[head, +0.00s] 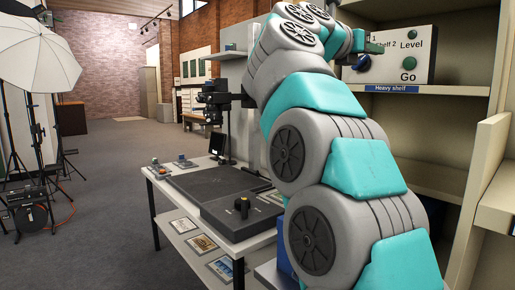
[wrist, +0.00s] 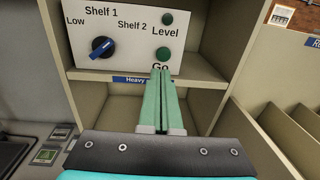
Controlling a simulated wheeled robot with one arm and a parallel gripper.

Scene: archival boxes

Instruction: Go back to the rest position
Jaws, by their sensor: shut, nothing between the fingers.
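My gripper (wrist: 161,72) is shut and empty in the wrist view, its green fingers together and pointing at the shelf. The fingertips overlap the "Go" label of a white control panel (wrist: 130,62); I cannot tell the exact gap. In the head view my gripper (head: 378,47) shows small at the left part of the panel (head: 390,75), partly hidden by my arm. The panel carries a blue knob (wrist: 102,47), a green Level button (wrist: 168,19) and a green Go button (wrist: 164,56). The knob's pointer is angled up to the right.
The panel stands in a beige shelf unit (head: 470,140) with a blue "Heavy shelf" label (head: 391,89). A table with a dark board (head: 205,185) stands left of my arm. A white umbrella light (head: 38,52) is at the far left. The grey floor (head: 110,200) between is open.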

